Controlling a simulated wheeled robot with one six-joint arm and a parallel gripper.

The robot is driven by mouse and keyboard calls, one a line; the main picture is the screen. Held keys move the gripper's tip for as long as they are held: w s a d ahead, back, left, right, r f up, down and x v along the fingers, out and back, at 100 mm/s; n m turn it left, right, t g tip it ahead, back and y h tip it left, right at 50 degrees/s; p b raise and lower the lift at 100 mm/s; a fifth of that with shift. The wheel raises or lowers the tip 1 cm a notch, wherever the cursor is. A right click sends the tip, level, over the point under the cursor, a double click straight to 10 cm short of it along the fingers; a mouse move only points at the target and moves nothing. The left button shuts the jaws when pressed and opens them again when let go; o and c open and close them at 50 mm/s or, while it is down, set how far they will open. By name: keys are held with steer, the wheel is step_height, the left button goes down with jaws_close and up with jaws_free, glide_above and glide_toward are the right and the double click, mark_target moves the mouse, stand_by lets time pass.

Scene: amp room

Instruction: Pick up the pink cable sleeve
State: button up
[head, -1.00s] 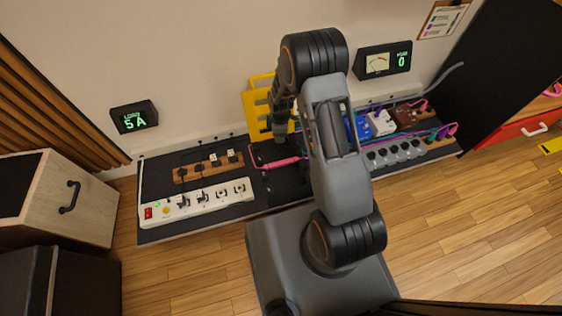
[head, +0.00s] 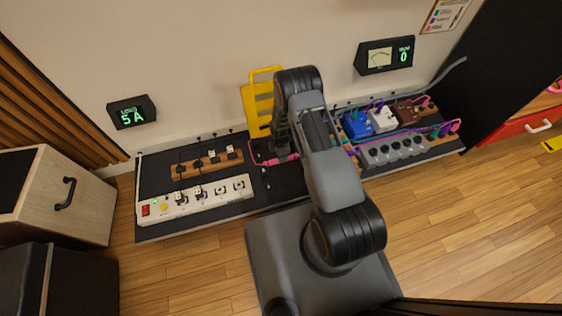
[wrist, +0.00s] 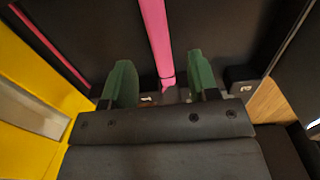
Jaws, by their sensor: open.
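The pink cable sleeve (head: 281,160) lies on the black board in the head view, partly hidden by my arm. In the wrist view the pink sleeve (wrist: 155,40) runs from the top edge down to the gap between my fingers. My gripper (wrist: 161,82) is open, with its two green fingers on either side of the sleeve's lower end. I see no finger touching it, and cannot tell the height gap.
A yellow rack (head: 258,105) stands close behind the sleeve, left of my gripper in the wrist view. A white power strip (head: 195,201) is to the left. A blue pedal (head: 357,125) and a grey pedal unit (head: 395,147) are to the right.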

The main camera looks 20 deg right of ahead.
mark_target(274, 162)
steer(key=shift+d+f+b, duration=0.1)
steer(key=shift+f+b, duration=1.4)
steer(key=shift+f, duration=1.15)
jaws_close()
